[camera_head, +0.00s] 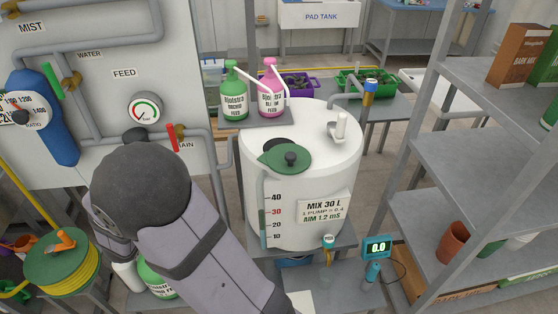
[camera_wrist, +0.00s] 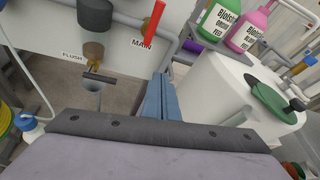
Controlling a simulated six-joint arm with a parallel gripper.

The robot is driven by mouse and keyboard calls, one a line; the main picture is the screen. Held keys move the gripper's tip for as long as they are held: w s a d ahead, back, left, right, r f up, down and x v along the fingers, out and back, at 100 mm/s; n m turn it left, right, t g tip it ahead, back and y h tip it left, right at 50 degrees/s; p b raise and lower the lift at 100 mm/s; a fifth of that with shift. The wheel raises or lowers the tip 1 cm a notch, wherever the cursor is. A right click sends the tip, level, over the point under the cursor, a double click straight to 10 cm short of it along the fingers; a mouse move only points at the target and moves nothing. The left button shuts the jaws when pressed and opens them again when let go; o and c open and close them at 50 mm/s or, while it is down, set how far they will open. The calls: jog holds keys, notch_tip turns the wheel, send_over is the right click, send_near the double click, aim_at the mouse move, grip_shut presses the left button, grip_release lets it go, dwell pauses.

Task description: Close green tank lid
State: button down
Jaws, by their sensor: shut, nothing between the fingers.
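The white mixing tank (camera_head: 330,175) stands right of centre in the head view. Its round green lid (camera_head: 272,160) with a black knob (camera_head: 291,158) lies at the front left of the tank top. A dark opening (camera_head: 277,144) shows partly uncovered just behind the lid. In the wrist view the green lid (camera_wrist: 270,103) is at the right on the tank. My gripper (camera_wrist: 161,85), with blue fingers, is shut and empty, pointing toward the pipework left of the tank and apart from the lid. The head view does not show its fingertips.
A green bottle (camera_head: 233,95) and a pink bottle (camera_head: 270,92) stand on a ledge behind the tank. Grey shelving (camera_head: 480,150) stands at right.

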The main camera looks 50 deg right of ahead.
jog(key=s+d+g+h, duration=0.2)
jog(key=s+d+g, duration=0.1)
jog(key=s, duration=0.1)
jog(key=n+g+h, duration=0.1)
jog(key=g+h, duration=0.1)
jog(key=g, duration=0.7)
send_near(279, 167)
jog(key=s+a+r, duration=0.1)
jog(key=a, duration=0.5)
jog(key=s+r+n, duration=0.1)
jog(key=n, duration=0.1)
jog(key=s+r+n+g, duration=0.1)
jog(key=n, duration=0.1)
jog(key=shift+r+g, duration=0.15)
jog(key=shift+g, duration=0.15)
jog(key=x, duration=0.4)
jog(key=w+p+x, duration=0.1)
jog(key=x, duration=0.3)
jog(key=w+p+x, duration=0.1)
jog(key=x, duration=0.3)
jog(key=shift+d, duration=0.45)
jog(key=shift+w+d, duration=0.2)
jog(key=shift+d, duration=0.15)
